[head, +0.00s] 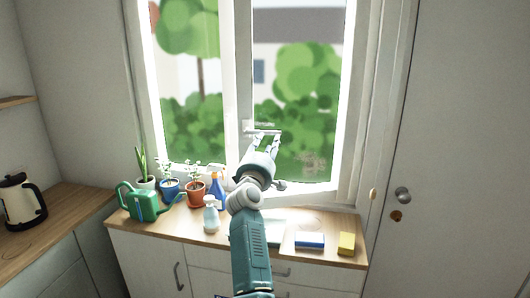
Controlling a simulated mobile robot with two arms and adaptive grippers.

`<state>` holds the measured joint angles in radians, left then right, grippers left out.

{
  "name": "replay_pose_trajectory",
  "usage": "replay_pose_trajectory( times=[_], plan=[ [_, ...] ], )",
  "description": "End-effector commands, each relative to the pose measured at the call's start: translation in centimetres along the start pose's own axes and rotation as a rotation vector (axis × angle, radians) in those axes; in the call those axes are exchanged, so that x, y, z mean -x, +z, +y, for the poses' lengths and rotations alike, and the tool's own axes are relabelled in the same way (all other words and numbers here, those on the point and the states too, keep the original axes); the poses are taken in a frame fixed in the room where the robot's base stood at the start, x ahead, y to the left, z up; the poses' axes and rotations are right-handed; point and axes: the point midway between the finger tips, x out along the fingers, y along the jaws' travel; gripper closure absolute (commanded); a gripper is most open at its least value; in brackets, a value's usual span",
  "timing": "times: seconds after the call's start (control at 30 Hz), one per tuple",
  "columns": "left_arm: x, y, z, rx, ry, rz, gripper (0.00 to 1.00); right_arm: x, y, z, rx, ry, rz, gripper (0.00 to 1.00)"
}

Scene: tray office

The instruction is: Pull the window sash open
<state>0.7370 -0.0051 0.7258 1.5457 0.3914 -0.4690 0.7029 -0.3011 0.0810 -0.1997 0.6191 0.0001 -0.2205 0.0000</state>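The window sash (238,75) is the right-hand pane with a white frame, and it looks shut in its frame. A pale handle (262,131) lies level near the sash's left upright, at mid-height of the window. My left gripper (264,139) is raised just in front of and below the handle. Its two fingers stand apart with green showing between them, and nothing is seen held. Whether the fingertips touch the handle I cannot tell. My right gripper is not in view.
A wooden counter below the window holds a green watering can (143,204), potted plants, a blue spray bottle (217,190), a pale bottle (211,214), a blue-and-white block (309,240) and a yellow sponge (346,243). A door (460,150) is at right, a kettle (20,202) at left.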

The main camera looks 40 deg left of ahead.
Motion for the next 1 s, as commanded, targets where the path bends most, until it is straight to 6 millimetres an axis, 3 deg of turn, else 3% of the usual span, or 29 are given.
replay_pose_trajectory(
  times=[0.1, 0.3, 0.63, 0.77, 0.8, 0.87, 0.97, 1.0],
  plan=[
    [2.4, 0.1, -0.1, -0.001, -0.001, 0.000, 0.64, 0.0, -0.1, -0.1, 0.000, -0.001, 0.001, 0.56],
    [4.6, 0.1, -0.1, 0.000, -0.002, -0.001, 0.64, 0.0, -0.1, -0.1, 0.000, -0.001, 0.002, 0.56],
    [5.0, 0.1, -0.1, 0.000, -0.002, -0.001, 0.64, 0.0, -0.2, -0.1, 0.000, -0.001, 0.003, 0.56],
    [5.4, 0.6, -0.7, -0.036, -0.016, -0.018, 0.88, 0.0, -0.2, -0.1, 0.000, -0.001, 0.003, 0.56],
    [5.9, 1.3, -1.4, -0.076, -0.034, -0.041, 0.96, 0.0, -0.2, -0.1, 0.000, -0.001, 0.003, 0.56],
    [7.3, 3.0, -3.2, -0.177, -0.075, -0.096, 1.00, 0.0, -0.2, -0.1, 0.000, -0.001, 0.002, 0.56],
    [11.6, 7.1, -8.1, -0.433, -0.180, -0.252, 1.00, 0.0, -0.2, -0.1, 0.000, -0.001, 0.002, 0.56],
    [14.2, 9.0, -10.7, -0.553, -0.229, -0.336, 1.00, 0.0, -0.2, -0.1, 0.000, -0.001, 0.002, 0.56]
  ],
)
